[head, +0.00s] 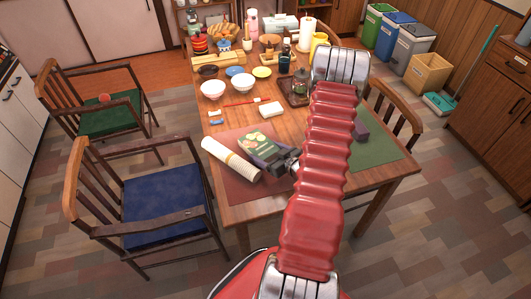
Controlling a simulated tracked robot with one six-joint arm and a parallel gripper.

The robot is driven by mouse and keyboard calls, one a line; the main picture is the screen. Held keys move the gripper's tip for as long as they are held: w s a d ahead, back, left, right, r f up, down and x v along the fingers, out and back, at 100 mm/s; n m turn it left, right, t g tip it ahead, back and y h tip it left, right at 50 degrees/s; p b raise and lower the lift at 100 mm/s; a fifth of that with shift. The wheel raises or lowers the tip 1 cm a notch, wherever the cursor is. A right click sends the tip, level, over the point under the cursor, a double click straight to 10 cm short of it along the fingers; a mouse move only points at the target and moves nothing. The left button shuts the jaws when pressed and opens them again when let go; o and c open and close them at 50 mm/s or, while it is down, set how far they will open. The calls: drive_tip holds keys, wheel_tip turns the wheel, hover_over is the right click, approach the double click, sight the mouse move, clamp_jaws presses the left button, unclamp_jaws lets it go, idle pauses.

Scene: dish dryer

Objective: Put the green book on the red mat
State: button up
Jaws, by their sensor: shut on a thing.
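The green book (260,145) has a dark green cover with pale shapes. It is at the near-left part of the table, over the red mat (242,191). My gripper (276,162) is shut on the book's near right side. I cannot tell whether the book touches the mat or is held just above it. The book hides part of the mat, and my red arm covers the mat's right side.
A cream rolled item (231,158) lies beside the book, across the red mat's left part. A green mat (378,150) and a dark purple block (361,130) are to the right. White bowls (242,83) and bottles crowd the far table. Chairs (165,195) stand left.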

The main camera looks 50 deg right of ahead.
drive_tip(key=o, duration=0.9)
drive_tip(key=shift+f, duration=0.1)
drive_tip(key=v, duration=1.2)
